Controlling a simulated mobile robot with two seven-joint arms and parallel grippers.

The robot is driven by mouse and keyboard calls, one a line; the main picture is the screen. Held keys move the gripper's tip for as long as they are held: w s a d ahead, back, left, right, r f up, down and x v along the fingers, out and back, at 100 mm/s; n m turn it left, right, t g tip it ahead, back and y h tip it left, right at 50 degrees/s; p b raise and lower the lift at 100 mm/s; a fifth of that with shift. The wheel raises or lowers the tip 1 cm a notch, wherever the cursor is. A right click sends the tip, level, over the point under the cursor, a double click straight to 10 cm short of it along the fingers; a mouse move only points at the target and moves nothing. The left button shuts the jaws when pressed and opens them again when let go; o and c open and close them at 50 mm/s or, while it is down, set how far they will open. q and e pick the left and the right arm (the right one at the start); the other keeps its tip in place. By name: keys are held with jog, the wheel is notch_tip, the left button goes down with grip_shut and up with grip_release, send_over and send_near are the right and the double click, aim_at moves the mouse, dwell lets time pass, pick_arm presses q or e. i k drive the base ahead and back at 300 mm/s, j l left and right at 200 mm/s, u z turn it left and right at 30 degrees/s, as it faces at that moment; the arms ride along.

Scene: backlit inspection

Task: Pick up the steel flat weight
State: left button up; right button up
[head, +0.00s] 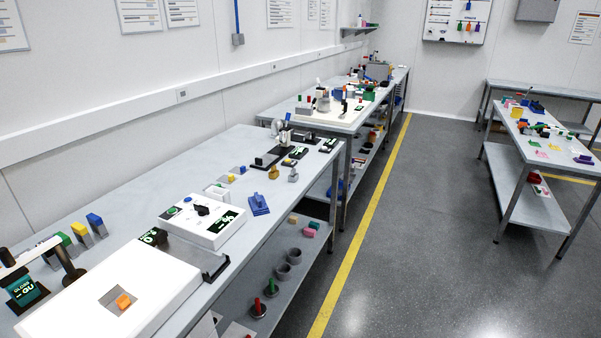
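I cannot make out the steel flat weight for certain. A small grey metallic piece (293,174) stands near the right edge of the near bench (180,170), beside a gold-coloured piece (273,172). It is too small to tell whether it is the weight. Neither of my grippers shows in the head view.
A white light box (75,300) with an orange block (123,301) fills the bench's near end. Behind it are a white control box (203,218) and a blue piece (259,205). Cups (282,271) stand on the lower shelf. The floor (400,240) right of the yellow line is clear.

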aim_at(294, 177)
jog(key=i+l, duration=1.4)
jog(key=i, duration=0.15)
jog(key=i+l+u, duration=0.4)
jog(key=i+l, duration=0.15)
jog(key=l, duration=0.15)
jog(key=i+j+u, duration=0.1)
jog(key=u, duration=0.3)
jog(key=i+j+u, duration=0.15)
jog(key=u, duration=0.2)
jog(key=i+j+u, duration=0.15)
jog(key=u, duration=0.25)
jog(key=j, duration=0.1)
